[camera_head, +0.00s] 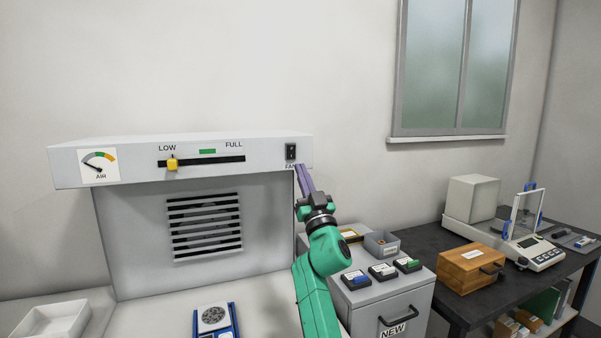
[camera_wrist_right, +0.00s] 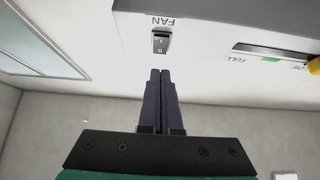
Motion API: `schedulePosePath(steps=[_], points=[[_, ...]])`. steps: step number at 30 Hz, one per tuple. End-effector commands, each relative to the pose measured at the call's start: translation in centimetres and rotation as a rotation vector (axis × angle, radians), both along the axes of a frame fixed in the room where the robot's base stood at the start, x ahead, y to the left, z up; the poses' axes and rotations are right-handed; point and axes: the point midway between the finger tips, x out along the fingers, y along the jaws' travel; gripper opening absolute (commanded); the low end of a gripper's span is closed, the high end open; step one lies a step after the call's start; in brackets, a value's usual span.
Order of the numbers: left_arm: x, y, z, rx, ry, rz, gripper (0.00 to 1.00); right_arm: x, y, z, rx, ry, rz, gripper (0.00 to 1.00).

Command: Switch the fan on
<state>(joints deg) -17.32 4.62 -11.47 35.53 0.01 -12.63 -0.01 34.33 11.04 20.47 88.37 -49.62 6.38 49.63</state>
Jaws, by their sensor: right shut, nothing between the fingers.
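The fan switch (camera_head: 291,151) is a black rocker at the right end of the white hood panel (camera_head: 130,147), above the label FAN. It also shows in the right wrist view (camera_wrist_right: 160,42), straight ahead of the fingertips, with the marks I and O on it. My right gripper (camera_head: 302,168) is shut and empty, its purple fingers pointing up just below the switch. In the right wrist view its fingertips (camera_wrist_right: 160,70) look a small gap short of the switch; I cannot tell whether they touch the panel. My left gripper is not in view.
The panel also carries a yellow slider (camera_head: 172,165) at the LOW end and an AIR dial (camera_head: 99,164). A grey cabinet (camera_head: 385,305) with small boxes stands right of my arm. A dark table (camera_head: 455,300) holds a wooden box (camera_head: 470,268) and a balance (camera_head: 535,252).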

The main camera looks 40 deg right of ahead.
Motion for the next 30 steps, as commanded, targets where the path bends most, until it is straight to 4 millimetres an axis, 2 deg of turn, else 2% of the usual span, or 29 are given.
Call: schedulePosePath(steps=[1,6,12,16,22,30], points=[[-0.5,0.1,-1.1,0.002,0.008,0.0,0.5,-0.6,0.3,-1.5,-0.002,0.002,0.001,0.0],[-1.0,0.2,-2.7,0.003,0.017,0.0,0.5,-2.6,0.9,-4.4,0.0,0.002,0.001,0.0],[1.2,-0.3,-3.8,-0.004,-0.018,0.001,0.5,-4.6,1.6,-6.8,0.001,0.001,0.001,0.0],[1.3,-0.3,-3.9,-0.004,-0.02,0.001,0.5,-5.1,1.7,-7.1,0.001,0.0,0.0,0.0],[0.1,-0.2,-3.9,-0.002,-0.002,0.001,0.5,-5.1,1.7,-7.0,0.001,0.0,0.0,0.0],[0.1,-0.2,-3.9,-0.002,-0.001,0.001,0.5,-5.1,1.7,-7.0,0.001,0.0,0.001,0.0]])
